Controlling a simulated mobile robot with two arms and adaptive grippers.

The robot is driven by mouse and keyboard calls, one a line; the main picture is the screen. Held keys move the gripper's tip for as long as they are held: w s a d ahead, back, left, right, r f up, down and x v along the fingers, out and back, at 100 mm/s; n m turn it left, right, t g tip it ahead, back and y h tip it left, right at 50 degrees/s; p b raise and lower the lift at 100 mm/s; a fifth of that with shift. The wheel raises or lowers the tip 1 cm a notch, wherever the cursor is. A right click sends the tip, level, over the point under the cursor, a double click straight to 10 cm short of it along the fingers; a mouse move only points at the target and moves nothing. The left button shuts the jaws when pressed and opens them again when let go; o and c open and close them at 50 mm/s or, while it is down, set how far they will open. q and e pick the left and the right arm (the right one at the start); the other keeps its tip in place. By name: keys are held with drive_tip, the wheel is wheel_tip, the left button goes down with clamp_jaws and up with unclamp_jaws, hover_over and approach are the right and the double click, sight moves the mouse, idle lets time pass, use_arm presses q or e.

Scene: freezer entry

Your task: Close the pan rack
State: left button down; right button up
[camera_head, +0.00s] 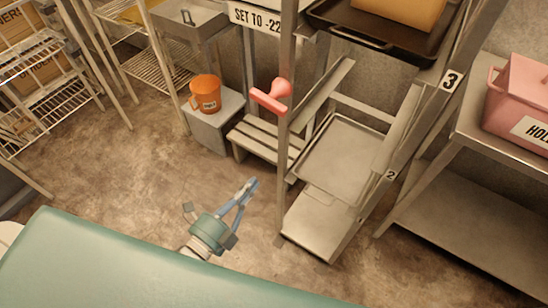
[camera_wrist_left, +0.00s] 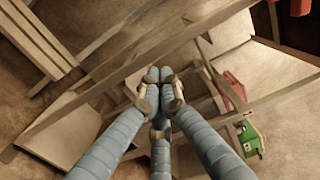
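The pan rack (camera_head: 289,140) is a tall metal frame right of centre in the head view, with number tags 2 and 3. It holds a flat grey pan (camera_head: 345,158) at a lower level and a dark tray (camera_head: 385,38) above. A red handle-like part (camera_head: 272,96) sticks out at its left front post. My left gripper (camera_head: 252,184) is in front of the rack, lower left of it, apparently touching nothing. Its blue fingers meet at the tips in the wrist view (camera_wrist_left: 159,74), with nothing visible between them. Metal bars lie beyond the fingertips there. My right gripper is not seen.
An orange mug (camera_head: 205,94) stands on a grey box (camera_head: 216,125) left of the rack, beside a low slatted stand (camera_head: 262,140). A metal table (camera_head: 480,150) with a pink bin (camera_head: 520,105) is at right. Wire shelves (camera_head: 40,95) stand at left. The floor (camera_head: 120,165) between is clear.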

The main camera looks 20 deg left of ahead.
sight(280, 151)
use_arm(q)
drive_tip(key=p+x, duration=0.1)
drive_tip(key=x, duration=1)
drive_tip(key=shift+w+d+f, duration=0.1)
drive_tip(key=shift+w+d, duration=0.05)
drive_tip(key=shift+w, duration=0.1)
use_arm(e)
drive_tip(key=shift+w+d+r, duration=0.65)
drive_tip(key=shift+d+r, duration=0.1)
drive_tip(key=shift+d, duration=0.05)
